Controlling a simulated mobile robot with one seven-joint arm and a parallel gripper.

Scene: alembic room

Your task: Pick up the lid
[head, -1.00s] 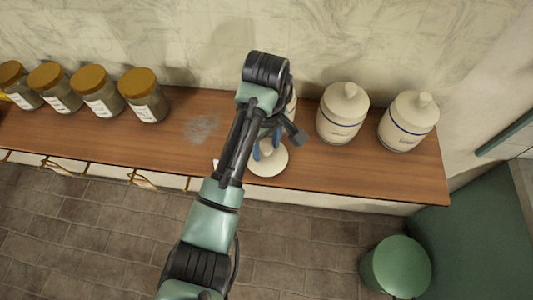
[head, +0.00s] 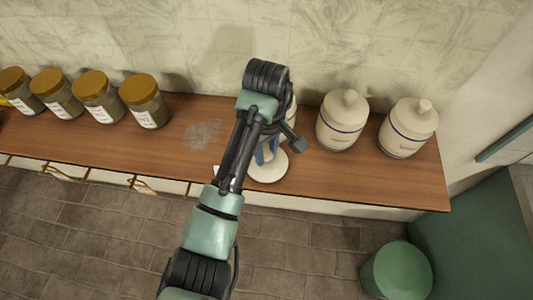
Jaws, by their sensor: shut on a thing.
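A round cream-white lid (head: 270,172) shows just below my gripper (head: 266,155), over the front part of the wooden counter. My gripper's blue fingertips are shut on the lid at its top, largely hidden by the wrist. I cannot tell whether the lid touches the counter. A cream jar (head: 291,103) stands mostly hidden behind my wrist; only a sliver of its side shows.
Two lidded cream jars with blue bands, one nearer (head: 342,121) and one farther right (head: 409,127), stand on the wooden counter (head: 350,183). Several brown-lidded glass jars (head: 145,101) stand at left. A green round stool (head: 397,271) is on the floor at right.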

